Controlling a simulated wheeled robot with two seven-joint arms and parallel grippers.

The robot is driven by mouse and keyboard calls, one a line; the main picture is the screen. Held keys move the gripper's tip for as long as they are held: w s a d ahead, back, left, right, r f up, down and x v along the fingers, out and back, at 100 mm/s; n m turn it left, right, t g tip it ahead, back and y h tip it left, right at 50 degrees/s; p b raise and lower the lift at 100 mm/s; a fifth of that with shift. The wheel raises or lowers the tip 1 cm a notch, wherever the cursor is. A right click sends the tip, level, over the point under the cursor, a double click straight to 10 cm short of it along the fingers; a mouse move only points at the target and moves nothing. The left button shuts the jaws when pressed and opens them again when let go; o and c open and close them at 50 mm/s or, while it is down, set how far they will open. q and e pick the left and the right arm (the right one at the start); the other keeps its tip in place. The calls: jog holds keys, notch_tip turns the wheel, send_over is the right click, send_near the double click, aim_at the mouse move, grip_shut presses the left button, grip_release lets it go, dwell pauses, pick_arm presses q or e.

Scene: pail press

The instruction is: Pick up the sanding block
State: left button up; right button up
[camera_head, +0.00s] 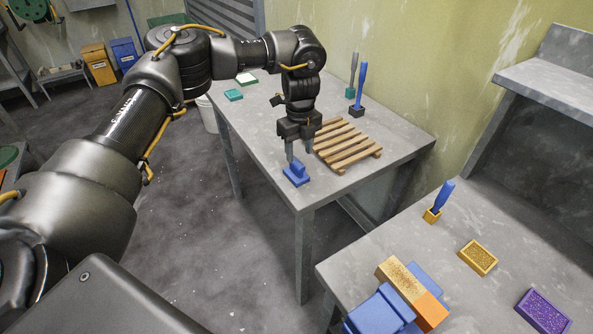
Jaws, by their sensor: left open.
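A small blue block with a raised grip on its flat base, which looks like the sanding block (296,177), lies near the front corner of the grey metal table (232,133). My left gripper (299,157) points down right over it, jaws open, with the fingertips at the height of its raised grip. I cannot tell whether the fingers touch it. The gripper hides part of the table behind. My right gripper is not in view.
A wooden pallet (348,146) lies just right of my left gripper. Two upright brushes (360,88) stand behind it. A teal block (234,95) lies at the far left.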

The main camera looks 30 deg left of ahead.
aim_at(297, 161)
pick_arm(q)
jog(key=shift+s+f, duration=0.1)
jog(key=shift+s, duration=0.05)
jog(key=f, duration=0.1)
jog(key=f+p, duration=0.1)
jog(key=f, duration=0.1)
jog(key=f+p, duration=0.1)
jog(key=shift+s+a+f, duration=0.15)
jog(key=shift+a+f, duration=0.1)
jog(key=shift+a, duration=0.05)
jog(key=shift+f, duration=0.2)
grip_shut()
